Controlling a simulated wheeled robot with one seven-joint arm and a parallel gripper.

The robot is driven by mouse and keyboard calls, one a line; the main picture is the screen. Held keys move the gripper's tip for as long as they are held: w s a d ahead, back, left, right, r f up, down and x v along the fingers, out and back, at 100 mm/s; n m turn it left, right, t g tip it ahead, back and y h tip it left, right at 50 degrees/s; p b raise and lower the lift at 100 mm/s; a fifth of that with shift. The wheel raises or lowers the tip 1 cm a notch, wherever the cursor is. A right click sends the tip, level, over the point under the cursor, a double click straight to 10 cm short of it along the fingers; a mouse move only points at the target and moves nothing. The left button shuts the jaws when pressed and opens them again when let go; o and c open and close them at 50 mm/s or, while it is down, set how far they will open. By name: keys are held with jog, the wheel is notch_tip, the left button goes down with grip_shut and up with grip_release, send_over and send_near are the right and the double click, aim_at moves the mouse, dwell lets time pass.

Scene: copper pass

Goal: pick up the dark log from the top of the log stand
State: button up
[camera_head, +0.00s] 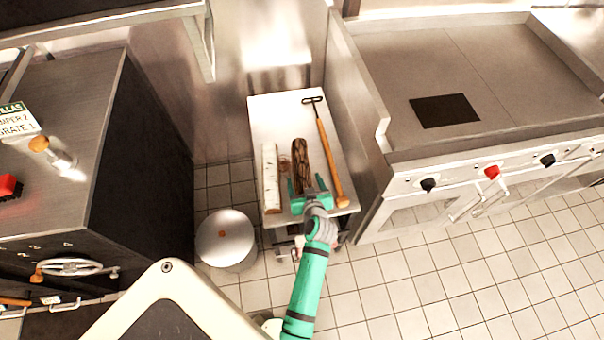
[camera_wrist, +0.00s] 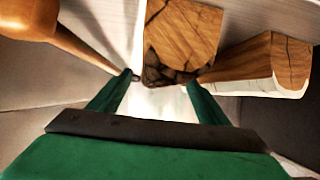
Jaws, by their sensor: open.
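The dark log (camera_head: 301,152), with rough brown bark, lies lengthwise on the white top of the log stand (camera_head: 273,109). Its pale cut end (camera_wrist: 186,32) fills the upper middle of the wrist view. My gripper (camera_head: 306,184) is open at the log's near end. In the wrist view, the fingertips of my gripper (camera_wrist: 161,80) are spread with dark bark showing between and just beyond them. I cannot tell whether they touch it. The log's near part is partly hidden by my gripper in the head view.
A pale birch log (camera_head: 270,180) lies left of the dark log, and a long wooden-handled tool (camera_head: 328,155) lies right of it. A round metal bin (camera_head: 226,240) stands left of the stand. A griddle range (camera_head: 430,90) is at right and a dark cabinet (camera_head: 140,150) at left.

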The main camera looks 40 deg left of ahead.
aim_at(305, 175)
jog(key=x, duration=0.4)
jog(key=shift+w+d, duration=0.15)
jog(key=shift+w, duration=0.1)
jog(key=shift+c, duration=0.3)
jog(key=shift+w+d, duration=0.1)
jog(key=c, duration=1.5)
jog(key=shift+r, duration=0.15)
jog(key=shift+c, duration=1.1)
jog(key=shift+a+r, duration=0.15)
jog(key=shift+a, duration=0.15)
grip_shut()
